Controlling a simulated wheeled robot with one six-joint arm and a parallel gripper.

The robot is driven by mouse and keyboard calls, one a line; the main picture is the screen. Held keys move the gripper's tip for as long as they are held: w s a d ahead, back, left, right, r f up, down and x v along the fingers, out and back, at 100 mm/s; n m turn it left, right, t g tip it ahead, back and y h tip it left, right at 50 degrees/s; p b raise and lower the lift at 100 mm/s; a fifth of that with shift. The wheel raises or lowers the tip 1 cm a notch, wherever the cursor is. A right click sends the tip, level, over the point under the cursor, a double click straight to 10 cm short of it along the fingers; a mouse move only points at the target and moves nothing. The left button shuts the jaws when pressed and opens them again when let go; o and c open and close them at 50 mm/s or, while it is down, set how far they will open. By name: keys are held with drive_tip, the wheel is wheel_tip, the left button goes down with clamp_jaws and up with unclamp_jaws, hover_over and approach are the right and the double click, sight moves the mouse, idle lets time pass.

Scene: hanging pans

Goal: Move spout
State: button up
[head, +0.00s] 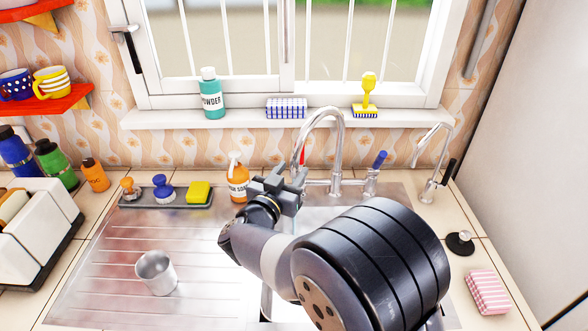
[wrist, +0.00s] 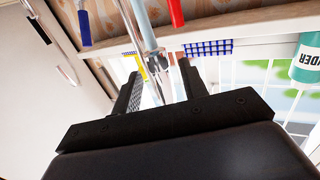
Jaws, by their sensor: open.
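The chrome spout (head: 325,112) arches up from the tap behind the sink, and its free end hangs down close to my gripper (head: 289,176). In the wrist view, which is upside down, the spout (wrist: 147,25) shows between the two fingers of my gripper (wrist: 160,72). The fingers are apart and do not close on it; I cannot tell whether either one touches it. The tap has a blue handle (head: 380,158) on the right and a red handle (head: 302,157), partly hidden behind the spout. My arm hides much of the sink basin.
A smaller tap (head: 434,150) stands at the right. A metal cup (head: 156,272) is on the drainboard.

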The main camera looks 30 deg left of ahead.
drive_tip(key=s+d+b, duration=0.1)
drive_tip(key=s, duration=0.7)
drive_tip(key=shift+s, duration=0.15)
drive_tip(key=shift+d, duration=0.1)
drive_tip(key=w, duration=0.3)
drive_tip(key=w+a+p, duration=0.1)
drive_tip(key=w, duration=0.3)
drive_tip(key=w+p, duration=0.1)
drive_tip(key=w, duration=0.2)
drive_tip(key=shift+w+a, duration=0.3)
drive_tip(key=shift+w, duration=0.1)
drive_tip(key=shift+d, duration=0.1)
